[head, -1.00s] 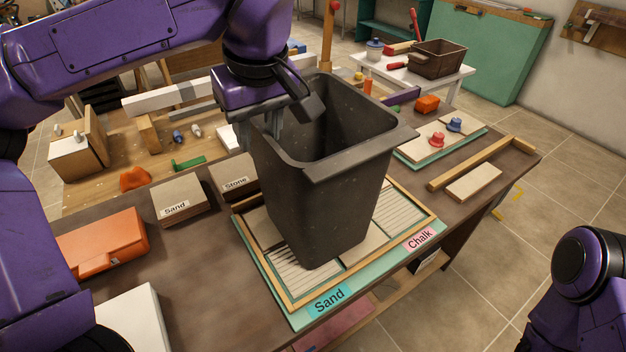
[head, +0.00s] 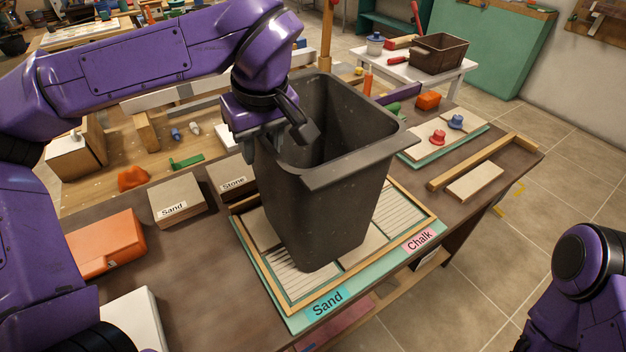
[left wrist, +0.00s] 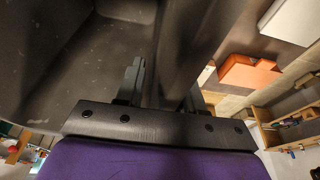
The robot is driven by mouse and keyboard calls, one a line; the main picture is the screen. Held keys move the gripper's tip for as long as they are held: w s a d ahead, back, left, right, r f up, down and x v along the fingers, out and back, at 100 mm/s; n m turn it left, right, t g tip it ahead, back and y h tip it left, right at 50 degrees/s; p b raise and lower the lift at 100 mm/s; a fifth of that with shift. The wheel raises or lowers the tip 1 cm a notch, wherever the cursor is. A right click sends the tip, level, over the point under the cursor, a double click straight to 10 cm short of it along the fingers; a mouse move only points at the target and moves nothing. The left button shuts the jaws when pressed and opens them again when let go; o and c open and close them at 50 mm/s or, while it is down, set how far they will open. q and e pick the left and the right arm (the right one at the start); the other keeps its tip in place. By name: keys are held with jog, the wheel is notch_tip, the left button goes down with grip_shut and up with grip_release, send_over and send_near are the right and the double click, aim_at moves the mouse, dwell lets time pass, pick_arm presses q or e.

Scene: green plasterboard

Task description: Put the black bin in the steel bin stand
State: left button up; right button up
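The black bin (head: 325,220), a tall tapered bin with a wide rim, stands upright on the framed board on the table, its opening facing up. My left gripper (head: 262,140) is at the bin's left rim from above. In the left wrist view, its fingers (left wrist: 163,85) are apart, one on the inner side of the bin wall (left wrist: 65,60) and one on the outer side. I cannot see firm contact with the wall. My right gripper is out of view; only part of that arm shows at lower right. I cannot make out a steel bin stand.
The framed board (head: 290,312) carries Sand and Chalk labels. An orange case (head: 103,243) and small boxes labelled Sand (head: 178,200) and Stone (head: 232,181) stand to the left. A board with red and blue knobs (head: 440,145) lies behind right. Open floor lies at right.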

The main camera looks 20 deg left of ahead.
pick_arm(q)
jog(key=shift+w, duration=0.1)
grip_shut()
jog(key=shift+f, duration=0.1)
dwell(1.2)
